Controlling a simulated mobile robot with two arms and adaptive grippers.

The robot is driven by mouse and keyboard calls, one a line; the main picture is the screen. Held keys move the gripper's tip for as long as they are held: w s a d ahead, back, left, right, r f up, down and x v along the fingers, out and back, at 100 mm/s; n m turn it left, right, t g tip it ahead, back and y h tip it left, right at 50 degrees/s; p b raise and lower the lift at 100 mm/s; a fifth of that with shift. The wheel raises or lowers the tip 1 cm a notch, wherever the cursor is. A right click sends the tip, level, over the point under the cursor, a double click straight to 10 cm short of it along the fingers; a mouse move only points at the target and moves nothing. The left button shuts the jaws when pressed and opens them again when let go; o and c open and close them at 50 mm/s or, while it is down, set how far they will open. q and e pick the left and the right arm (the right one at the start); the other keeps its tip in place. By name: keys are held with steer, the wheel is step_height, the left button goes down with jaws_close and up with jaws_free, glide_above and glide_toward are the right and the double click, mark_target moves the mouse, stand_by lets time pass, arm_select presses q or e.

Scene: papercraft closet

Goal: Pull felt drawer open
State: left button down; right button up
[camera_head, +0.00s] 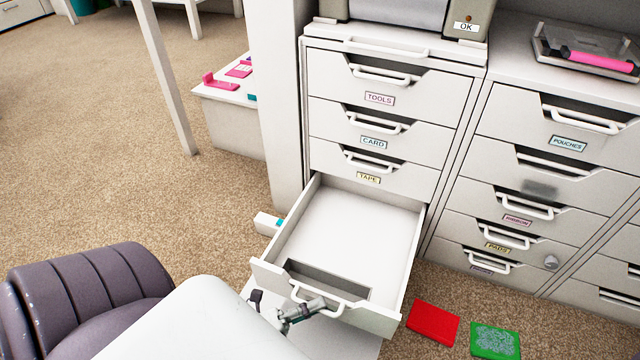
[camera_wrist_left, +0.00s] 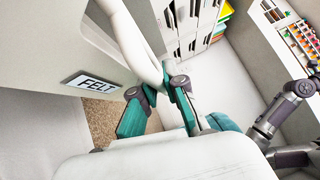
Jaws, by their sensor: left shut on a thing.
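The felt drawer (camera_head: 345,237) is the lowest drawer of the left cabinet in the head view. It stands far out from the cabinet, and its inside looks empty. Its white handle (camera_head: 330,303) is on the front panel. In the left wrist view, the drawer front carries a FELT label (camera_wrist_left: 92,84), and the handle (camera_wrist_left: 135,40) curves down to my gripper. My left gripper (camera_head: 288,314) is at the left part of the handle. Its teal-padded fingers (camera_wrist_left: 158,92) are shut on the handle. My right gripper does not show.
The TOOLS (camera_head: 380,98), CARD (camera_head: 373,142) and TAPE (camera_head: 368,179) drawers above are closed. Another cabinet (camera_head: 540,150) stands to the right. A red square (camera_head: 433,323) and a green square (camera_head: 495,340) lie on the carpet right of the drawer.

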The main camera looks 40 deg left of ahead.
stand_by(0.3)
arm_select(q)
steer(key=c, duration=1.5)
jaws_free()
steer(key=shift+s, duration=0.1)
steer(key=v, duration=1.2)
